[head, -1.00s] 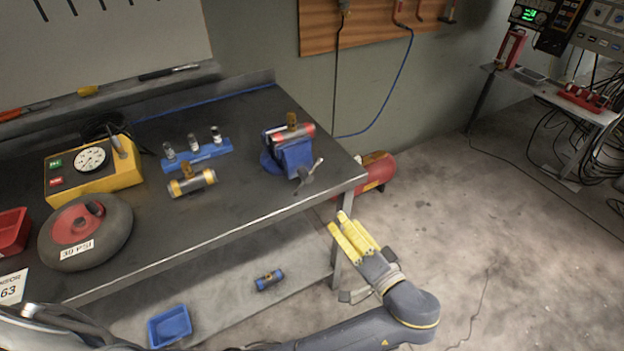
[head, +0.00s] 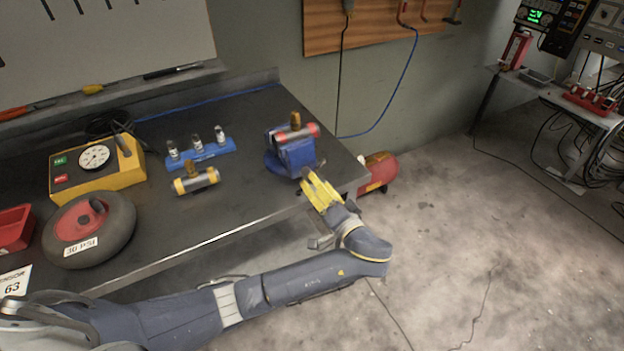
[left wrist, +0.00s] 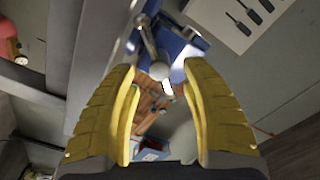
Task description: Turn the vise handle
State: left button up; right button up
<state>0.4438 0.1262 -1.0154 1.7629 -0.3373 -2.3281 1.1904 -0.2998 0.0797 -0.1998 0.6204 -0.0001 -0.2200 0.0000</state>
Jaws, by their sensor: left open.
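The blue vise (head: 291,153) stands near the right front corner of the dark bench and holds a red and grey cylinder with a brass fitting (head: 296,121). My left gripper (head: 316,180) is at the front of the vise by the bench edge and hides most of the handle in the head view. In the left wrist view the metal vise handle (left wrist: 150,42) with its round knob (left wrist: 160,71) shows just beyond the open yellow fingers (left wrist: 160,85), roughly centred between their tips. The blue vise body (left wrist: 178,48) is behind it. My right gripper is not in view.
On the bench (head: 235,215) are a yellow gauge box (head: 96,171), a wheel (head: 90,228), a blue holder with small cylinders (head: 201,154) and a brass fitting with yellow bands (head: 195,180). A red tank (head: 378,171) stands beyond the bench's right end.

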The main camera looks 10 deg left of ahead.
pick_arm(q)
jog(key=shift+x, duration=1.4)
jog(key=shift+c, duration=0.3)
